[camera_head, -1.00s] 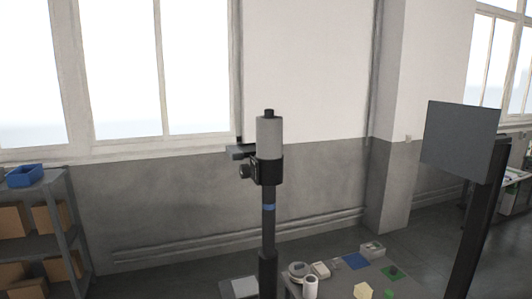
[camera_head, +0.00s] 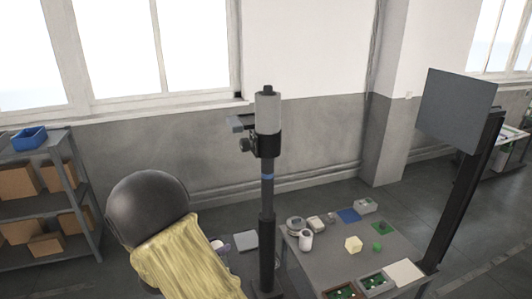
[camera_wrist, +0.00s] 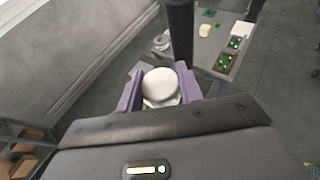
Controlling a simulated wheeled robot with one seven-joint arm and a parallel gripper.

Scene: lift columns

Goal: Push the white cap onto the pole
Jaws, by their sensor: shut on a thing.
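The white cap (camera_wrist: 158,82) is a round, pale piece between the two purple fingers of my gripper (camera_wrist: 160,92) in the wrist view. My gripper is shut on it. In the head view, a small part of the white cap (camera_head: 216,243) and of my gripper (camera_head: 222,247) shows past my yellow-sleeved arm, left of the pole. The dark upright pole (camera_head: 267,195) has a blue band and carries a grey cylinder with a black tip. Part of the pole (camera_wrist: 180,35) also shows just beyond my gripper in the wrist view. The cap is apart from the pole.
A grey table (camera_head: 325,262) with small parts and trays stands right of the pole. A dark post with a square panel (camera_head: 457,110) rises farther right. A shelf with boxes (camera_head: 45,190) stands left. A black clamp (camera_head: 245,125) juts left from the pole.

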